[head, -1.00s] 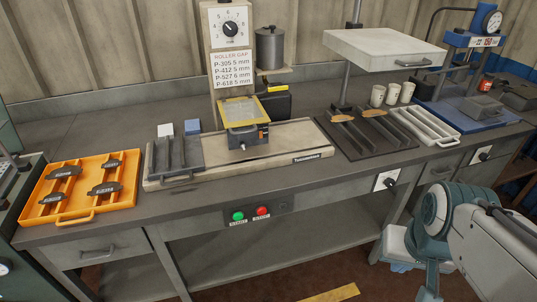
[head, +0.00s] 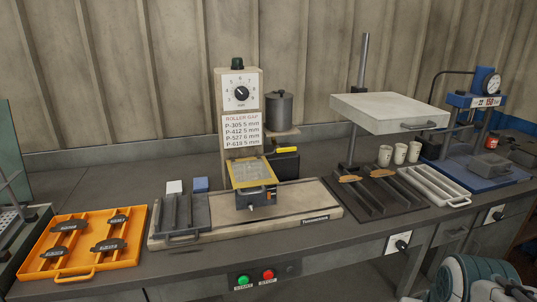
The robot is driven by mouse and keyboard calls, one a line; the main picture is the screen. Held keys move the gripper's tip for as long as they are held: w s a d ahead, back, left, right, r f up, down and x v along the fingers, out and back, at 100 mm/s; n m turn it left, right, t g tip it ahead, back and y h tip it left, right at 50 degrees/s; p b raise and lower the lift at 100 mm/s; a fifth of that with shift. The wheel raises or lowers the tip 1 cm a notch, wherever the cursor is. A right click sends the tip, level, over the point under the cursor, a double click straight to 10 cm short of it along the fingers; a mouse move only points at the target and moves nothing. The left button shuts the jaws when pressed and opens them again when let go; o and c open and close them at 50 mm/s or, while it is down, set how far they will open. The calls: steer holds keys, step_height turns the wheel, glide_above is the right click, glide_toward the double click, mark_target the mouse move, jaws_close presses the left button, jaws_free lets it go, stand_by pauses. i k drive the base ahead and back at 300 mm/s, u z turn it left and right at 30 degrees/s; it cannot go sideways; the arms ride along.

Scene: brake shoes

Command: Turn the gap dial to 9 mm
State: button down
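The gap dial (head: 241,93) is a black round knob on a white numbered plate. It sits on the front of a beige upright post (head: 260,84) at the back of the bench. Numbers ring the knob, but its pointer is too small to read surely. A white ROLLER GAP card (head: 242,131) below lists P-305 5 mm, P-412 5 mm, P-527 6 mm and P-618 5 mm. My gripper is out of view; only part of my arm shows at the bottom right, well away from the dial.
Below the card is a yellow-framed roller unit (head: 253,174) on a beige base. A grey pot (head: 279,108) stands on a shelf right of the post. A raised pale plate (head: 390,113) stands further right. An orange tray (head: 37,268) holds brake shoes at left. Green (head: 243,282) and red (head: 268,276) buttons are on the front.

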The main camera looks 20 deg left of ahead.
mark_target(241, 93)
steer(key=z, duration=0.45)
steer(key=k, duration=0.55)
steer(key=z, duration=0.5)
steer(key=i, duration=0.7)
steer(key=u, duration=0.95)
steer(key=i, duration=0.95)
steer(key=u, duration=1.3)
steer(key=i, duration=0.35)
steer(key=u, duration=0.35)
